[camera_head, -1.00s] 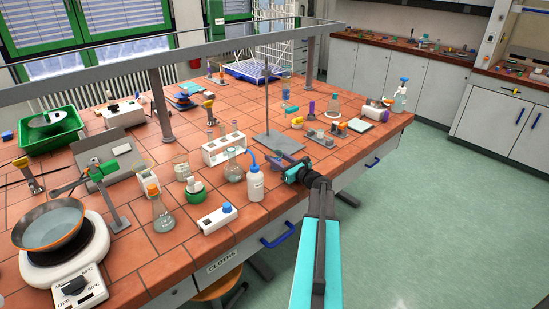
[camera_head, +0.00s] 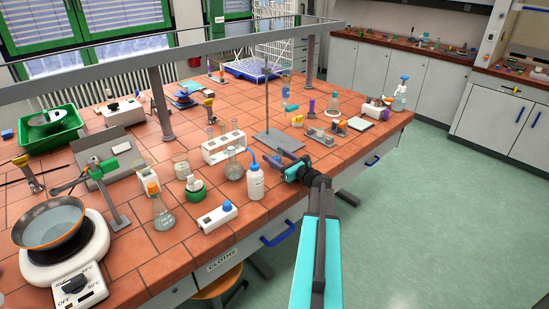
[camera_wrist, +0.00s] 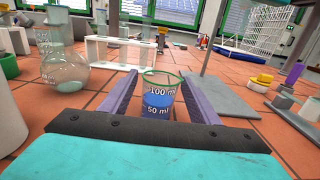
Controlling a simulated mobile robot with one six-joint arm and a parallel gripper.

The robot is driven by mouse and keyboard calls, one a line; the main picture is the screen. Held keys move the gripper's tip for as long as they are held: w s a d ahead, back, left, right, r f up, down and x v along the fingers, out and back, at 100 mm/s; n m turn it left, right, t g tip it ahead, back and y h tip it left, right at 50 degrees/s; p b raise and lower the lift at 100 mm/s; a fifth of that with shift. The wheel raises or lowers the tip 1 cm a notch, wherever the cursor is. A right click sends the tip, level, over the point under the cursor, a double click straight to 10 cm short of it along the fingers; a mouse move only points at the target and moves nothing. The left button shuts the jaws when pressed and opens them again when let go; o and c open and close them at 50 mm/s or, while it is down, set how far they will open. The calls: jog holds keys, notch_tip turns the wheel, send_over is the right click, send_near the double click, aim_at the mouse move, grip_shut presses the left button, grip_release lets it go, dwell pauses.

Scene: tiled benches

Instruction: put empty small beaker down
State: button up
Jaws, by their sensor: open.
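My gripper (camera_head: 277,157) is low over the tiled bench, near its front edge, to the right of the white wash bottle (camera_head: 255,182). In the wrist view, its two grey fingers are apart, one on each side of a small beaker (camera_wrist: 158,84). The beaker has a green rim and 100 ml and 50 ml marks. It looks upright, and its lower part looks blue. Its base is hidden by my gripper's near part. I cannot clearly make out the beaker in the head view.
A white test-tube rack (camera_head: 222,148) and a round flask (camera_head: 233,165) stand left of my gripper. A grey stand base (camera_head: 278,143) is close behind it. Small blocks and bottles stand to the right, around a grey plate (camera_head: 322,139). Some bare tiles lie between.

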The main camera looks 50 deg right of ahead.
jog(key=shift+s+b, duration=0.35)
jog(key=shift+s, duration=0.35)
jog(key=s+b, duration=0.1)
jog(key=s, duration=0.2)
jog(key=s+b, duration=0.1)
jog(key=s, duration=0.3)
jog(key=s+a+b, duration=0.1)
jog(key=s, duration=0.2)
jog(key=shift+s, duration=0.3)
jog(key=shift+d, duration=0.1)
jog(key=shift+s, duration=0.15)
